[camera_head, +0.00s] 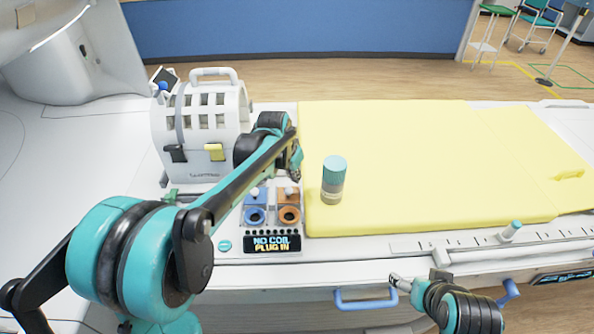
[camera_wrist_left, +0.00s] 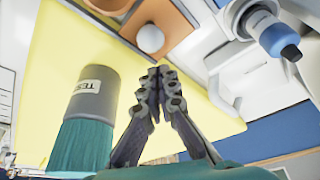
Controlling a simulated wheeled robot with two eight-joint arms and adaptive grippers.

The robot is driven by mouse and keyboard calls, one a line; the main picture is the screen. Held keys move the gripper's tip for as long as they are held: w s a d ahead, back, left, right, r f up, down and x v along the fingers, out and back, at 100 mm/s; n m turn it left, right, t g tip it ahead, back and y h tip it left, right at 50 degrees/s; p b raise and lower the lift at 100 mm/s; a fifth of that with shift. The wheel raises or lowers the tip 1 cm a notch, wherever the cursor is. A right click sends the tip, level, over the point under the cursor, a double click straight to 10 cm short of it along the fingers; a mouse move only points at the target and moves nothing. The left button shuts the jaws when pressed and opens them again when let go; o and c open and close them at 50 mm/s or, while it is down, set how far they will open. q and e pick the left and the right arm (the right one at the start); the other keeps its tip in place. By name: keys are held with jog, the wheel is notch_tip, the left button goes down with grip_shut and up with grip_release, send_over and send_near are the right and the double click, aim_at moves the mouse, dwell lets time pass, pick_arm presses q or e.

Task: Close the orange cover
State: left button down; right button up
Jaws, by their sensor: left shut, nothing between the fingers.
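The orange cover (camera_head: 288,192) with a pale round knob sits behind the orange ring socket (camera_head: 289,215), whose dark hole is uncovered. In the left wrist view the orange cover (camera_wrist_left: 178,18) is at the top, with its white ball knob below. My left gripper (camera_head: 295,172) is just behind the cover in the head view, apart from it as far as I can tell. Its fingers (camera_wrist_left: 156,75) are together and empty, pointing toward the knob. My right gripper (camera_head: 397,282) is low at the front edge; its finger state is unclear.
A blue cover and ring (camera_head: 255,212) stand left of the orange one. A white coil cage (camera_head: 205,125) is behind left. A "NO COIL PLUG IN" display (camera_head: 272,243) lies in front.

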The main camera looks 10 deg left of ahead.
aim_at(293, 201)
pick_arm(q)
jog(key=shift+s+a+f, duration=0.1)
jog(key=shift+s+a, duration=0.15)
jog(key=shift+s, duration=0.5)
jog(key=s, duration=0.2)
jog(key=s+d+p, duration=0.1)
jog(key=s, duration=0.2)
jog(key=s+d+p, duration=0.1)
jog(key=s, duration=0.1)
jog(key=shift+s, duration=0.25)
jog(key=shift+d, duration=0.1)
